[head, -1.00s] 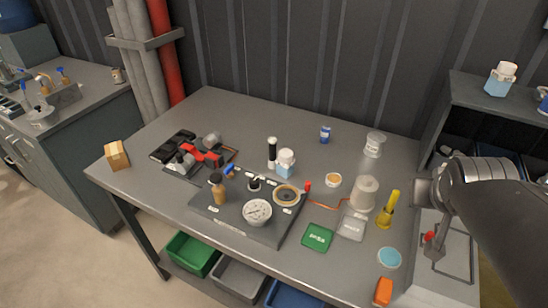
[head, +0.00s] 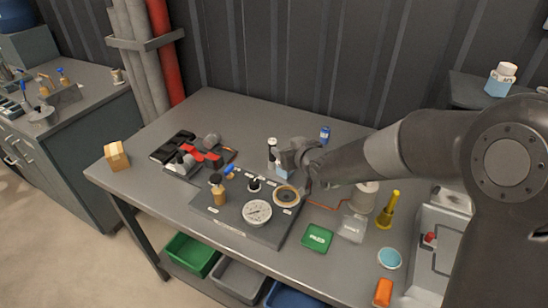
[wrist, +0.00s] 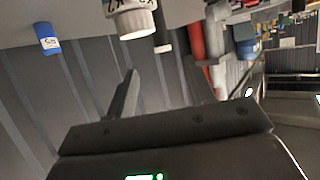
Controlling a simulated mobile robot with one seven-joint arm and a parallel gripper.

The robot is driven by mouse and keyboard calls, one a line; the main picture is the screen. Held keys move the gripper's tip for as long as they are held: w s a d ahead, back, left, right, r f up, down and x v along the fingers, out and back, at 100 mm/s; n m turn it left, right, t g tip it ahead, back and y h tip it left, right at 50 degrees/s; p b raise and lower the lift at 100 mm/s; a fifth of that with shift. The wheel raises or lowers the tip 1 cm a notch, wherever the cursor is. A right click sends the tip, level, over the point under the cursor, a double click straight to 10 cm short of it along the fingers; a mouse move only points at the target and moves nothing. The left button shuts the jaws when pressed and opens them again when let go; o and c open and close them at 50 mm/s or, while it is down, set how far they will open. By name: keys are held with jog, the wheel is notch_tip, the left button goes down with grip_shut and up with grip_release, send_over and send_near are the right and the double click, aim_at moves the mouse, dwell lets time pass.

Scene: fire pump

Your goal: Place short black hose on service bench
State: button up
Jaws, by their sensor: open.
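A short black cylinder with a white top, which looks like the short black hose (head: 271,148), stands upright on the grey bench (head: 225,115) behind the gauge board. In the wrist view the hose (wrist: 162,35) hangs upside down beside a white-capped bottle (wrist: 137,20).
A board with a gauge (head: 257,212) and fittings lies in front of my gripper. A blue can (head: 325,134) stands behind it. The bench's back left is clear.

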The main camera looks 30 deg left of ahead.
aim_at(270, 141)
jog(key=shift+x, duration=5.7)
jog(key=shift+s+f, duration=0.1)
jog(key=shift+s, duration=0.1)
jog(key=shift+c, duration=0.6)
grip_shut()
